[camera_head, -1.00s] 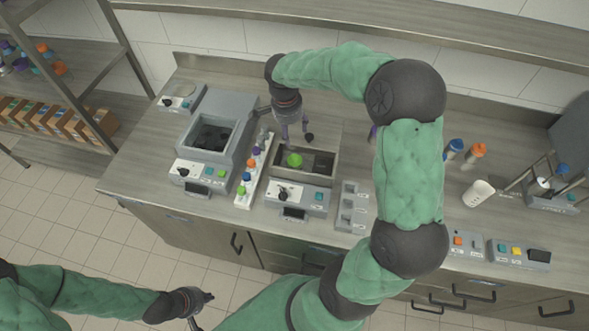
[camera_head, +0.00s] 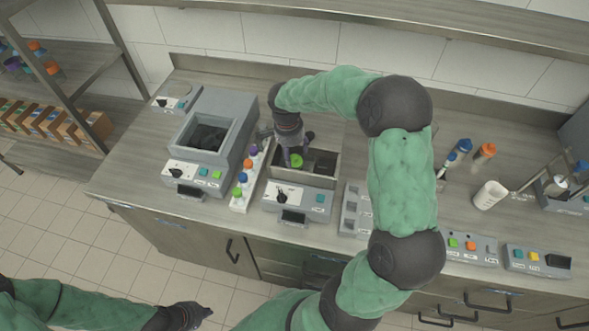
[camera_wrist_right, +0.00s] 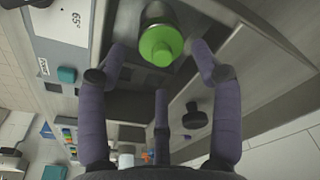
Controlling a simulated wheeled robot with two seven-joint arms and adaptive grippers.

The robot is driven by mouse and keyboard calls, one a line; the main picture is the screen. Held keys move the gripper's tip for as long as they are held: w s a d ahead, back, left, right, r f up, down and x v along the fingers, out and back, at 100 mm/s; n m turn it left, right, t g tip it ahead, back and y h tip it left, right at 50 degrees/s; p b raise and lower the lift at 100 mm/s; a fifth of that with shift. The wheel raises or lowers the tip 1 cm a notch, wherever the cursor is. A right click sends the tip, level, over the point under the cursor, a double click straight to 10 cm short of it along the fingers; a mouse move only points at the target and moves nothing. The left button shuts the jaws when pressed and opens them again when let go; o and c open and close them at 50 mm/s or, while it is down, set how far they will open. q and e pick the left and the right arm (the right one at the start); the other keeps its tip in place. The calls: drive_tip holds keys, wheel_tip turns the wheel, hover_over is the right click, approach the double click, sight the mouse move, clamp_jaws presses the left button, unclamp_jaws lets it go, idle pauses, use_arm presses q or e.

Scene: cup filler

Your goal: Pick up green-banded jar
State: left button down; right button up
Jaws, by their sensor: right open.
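The jar with the green top (camera_head: 296,161) stands in the open grey basin (camera_head: 325,163) of the bench unit, at its left side. In the right wrist view the green top (camera_wrist_right: 161,46) lies between the spread fingers. My right gripper (camera_head: 291,149) is open and above the jar, its fingers around the top but apart from it as far as I can see. The jar's lower part is mostly hidden. My left gripper (camera_head: 190,314) is low at the bottom edge, away from the bench; its finger state is unclear.
A white rack (camera_head: 242,200) with several coloured caps stands just left of the basin. A second basin unit (camera_head: 238,137) is further left. A grey slotted holder (camera_head: 354,207) stands on the right. A white beaker (camera_head: 490,195) is at the far right.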

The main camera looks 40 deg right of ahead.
sight(294, 157)
drive_tip(key=shift+d+f+b, duration=0.2)
drive_tip(key=shift+f+b, duration=0.1)
drive_tip(key=shift+f, duration=1.2)
drive_tip(key=shift+d+f+b, duration=0.2)
drive_tip(key=shift+f+b, duration=0.1)
drive_tip(key=shift+f, duration=1.15)
drive_tip(key=c, duration=1.1)
